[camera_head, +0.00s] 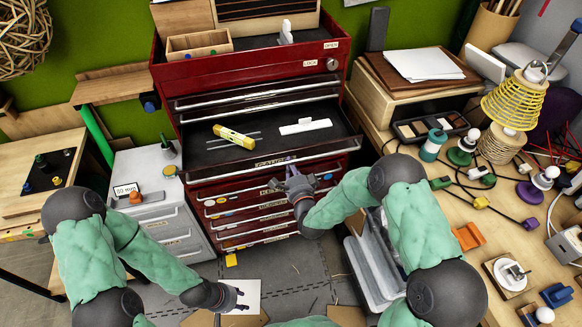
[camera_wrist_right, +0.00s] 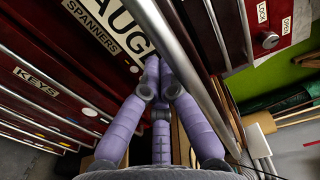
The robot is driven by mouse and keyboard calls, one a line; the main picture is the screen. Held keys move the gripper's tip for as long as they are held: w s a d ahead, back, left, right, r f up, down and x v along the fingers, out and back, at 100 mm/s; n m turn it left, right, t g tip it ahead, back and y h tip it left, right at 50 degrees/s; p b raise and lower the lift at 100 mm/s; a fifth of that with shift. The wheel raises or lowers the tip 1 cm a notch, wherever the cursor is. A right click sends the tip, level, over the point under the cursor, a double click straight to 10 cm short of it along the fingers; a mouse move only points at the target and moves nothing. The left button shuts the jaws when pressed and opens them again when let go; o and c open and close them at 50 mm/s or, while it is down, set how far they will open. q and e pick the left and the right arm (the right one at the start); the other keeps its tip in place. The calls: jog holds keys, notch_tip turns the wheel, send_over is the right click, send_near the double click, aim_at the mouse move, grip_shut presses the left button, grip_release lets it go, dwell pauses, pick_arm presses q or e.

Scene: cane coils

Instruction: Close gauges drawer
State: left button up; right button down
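The gauges drawer (camera_head: 226,153) is pulled out from the red tool chest (camera_head: 165,81). A yellow tool, a white gauge and thin rods lie inside it. Its front carries a handle bar and a label, partly read as "AUG" in the right wrist view (camera_wrist_right: 122,22). My right gripper (camera_head: 289,163) is at the drawer front, right of the label. In the right wrist view its purple fingers (camera_wrist_right: 158,78) converge with tips close together by the front and handle; contact is unclear. My left gripper (camera_head: 243,298) is low, left of my right one, fingers apart and empty.
Shut drawers lie below, one labelled "KEYS" (camera_wrist_right: 37,81). A grey cabinet (camera_head: 146,165) stands left of the chest. The wooden bench (camera_head: 490,225) at right is crowded with cables and coils. A grey bin (camera_head: 372,275) stands below on the floor.

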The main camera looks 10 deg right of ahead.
aim_at(276, 124)
jog(key=w+b, duration=0.4)
jog(key=w, duration=0.3)
jog(key=w+b, duration=0.5)
jog(key=w, duration=0.2)
jog(key=w+b, duration=0.4)
jog(key=w, duration=0.3)
jog(key=shift+a+f, duration=0.15)
jog(key=shift+a, duration=0.25)
jog(key=shift+w+b, duration=0.45)
jog(key=shift+w, duration=0.05)
jog(key=shift+r, duration=0.35)
jog(key=shift+d+r, duration=0.1)
